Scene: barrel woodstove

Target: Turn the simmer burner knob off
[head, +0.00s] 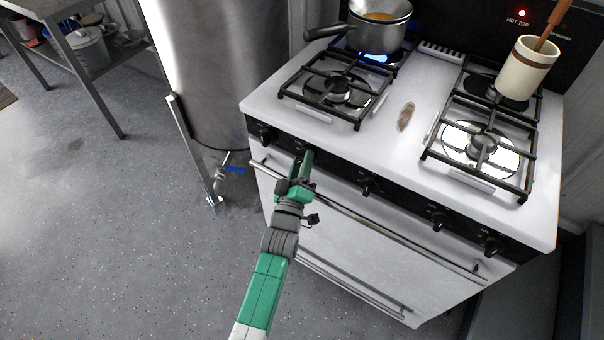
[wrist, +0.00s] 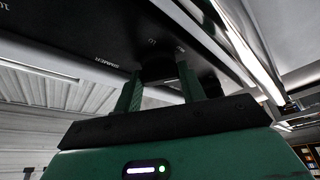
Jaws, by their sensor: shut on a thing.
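The stove's black front panel carries a row of knobs. My gripper (head: 304,163) is at the second knob from the left, which it mostly hides in the head view. In the wrist view the two green fingers of my gripper (wrist: 160,88) stand on either side of a dark knob (wrist: 157,68) and are shut on it. White SIMMER lettering (wrist: 106,61) shows on the panel left of this knob. The knob's pointer is too dark to read. A blue flame (head: 374,57) burns under the pot at the back left.
A grey pot (head: 366,36) with orange contents sits on the back left burner. An oven rail (head: 380,223) runs below the knobs. Other knobs (head: 370,185) lie to the right. A utensil crock (head: 525,70) stands at the back right. Open floor lies left.

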